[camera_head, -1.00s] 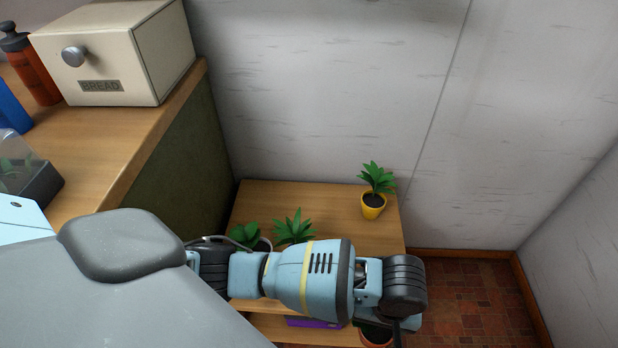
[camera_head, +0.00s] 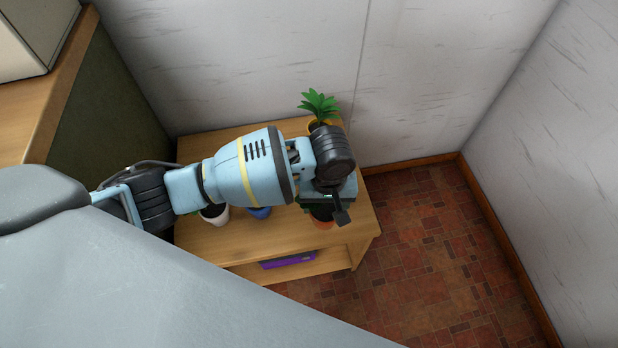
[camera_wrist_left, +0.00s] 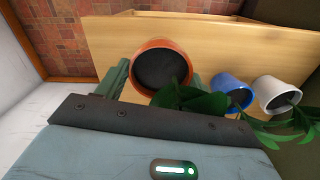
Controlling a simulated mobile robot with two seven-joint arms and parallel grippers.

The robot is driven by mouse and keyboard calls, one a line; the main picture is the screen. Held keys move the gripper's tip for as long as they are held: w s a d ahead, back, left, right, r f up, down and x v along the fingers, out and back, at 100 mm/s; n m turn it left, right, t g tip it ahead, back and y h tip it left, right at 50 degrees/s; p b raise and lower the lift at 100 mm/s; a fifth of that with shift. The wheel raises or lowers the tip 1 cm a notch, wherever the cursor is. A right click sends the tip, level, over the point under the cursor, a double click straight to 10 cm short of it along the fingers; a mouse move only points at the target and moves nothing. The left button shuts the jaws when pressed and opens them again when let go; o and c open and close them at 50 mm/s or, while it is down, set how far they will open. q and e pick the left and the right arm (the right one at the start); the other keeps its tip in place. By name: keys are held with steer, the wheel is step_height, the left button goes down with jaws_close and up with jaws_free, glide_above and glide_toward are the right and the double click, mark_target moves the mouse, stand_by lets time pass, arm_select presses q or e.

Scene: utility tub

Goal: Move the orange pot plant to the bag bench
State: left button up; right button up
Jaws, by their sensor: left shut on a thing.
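My left gripper (camera_head: 324,208) is shut on the orange pot plant (camera_head: 322,224). In the head view my wrist hides most of the plant, and only the pot's lower part shows. In the left wrist view the fingers (camera_wrist_left: 157,75) sit on either side of the orange pot (camera_wrist_left: 160,48), with dark soil inside and green leaves towards the camera. The pot is over the front right part of the low wooden bench (camera_head: 358,218). I cannot tell if its base touches the top. My right gripper is not in view.
A yellow pot plant (camera_head: 320,104) stands at the bench's back right. A blue pot (camera_head: 260,212) and a white pot (camera_head: 216,215) stand left of the orange one. A purple thing (camera_head: 288,260) lies on the lower shelf. Tiled floor (camera_head: 430,260) is clear at right.

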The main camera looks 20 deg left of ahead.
arm_select(q)
steer(key=w+a+f+b, duration=0.1)
steer(key=w, duration=0.1)
steer(key=w+a+f+b, duration=0.1)
steer(key=w+a+f, duration=0.1)
steer(key=w+a+f+b, duration=0.1)
steer(key=w+a, duration=0.1)
steer(key=shift+a+f, duration=0.2)
steer(key=shift+r, duration=0.1)
stand_by(0.4)
steer(key=o, duration=1.2)
steer(key=shift+c, duration=0.2)
